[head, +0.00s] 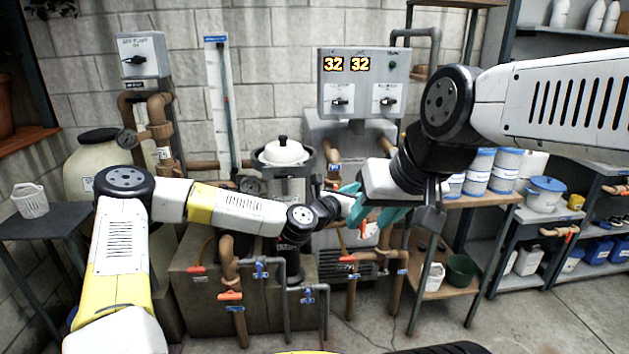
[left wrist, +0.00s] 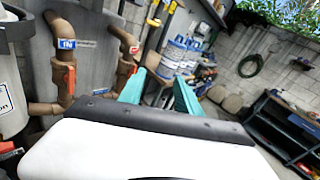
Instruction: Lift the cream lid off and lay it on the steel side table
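The cream lid (head: 284,152) has a black knob and sits on top of a grey cylindrical housing (head: 308,163) in the head view. My right gripper (head: 375,214) is to the right of the lid and lower in the picture, with its teal fingers apart and nothing seen between them. My left arm reaches in beneath the lid; its gripper is mostly hidden behind the right one. In the left wrist view the left gripper (left wrist: 160,93) shows two separated teal fingers with nothing held. A dark metal table (head: 60,221) stands at the far left; I take it for the steel side table.
A white basket (head: 30,200) stands on the left part of that table; its right part is bare. A cream tank (head: 95,165) stands behind it. Pipes with valves (head: 232,296) crowd below the lid. Shelves with tubs (head: 545,195) stand at right.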

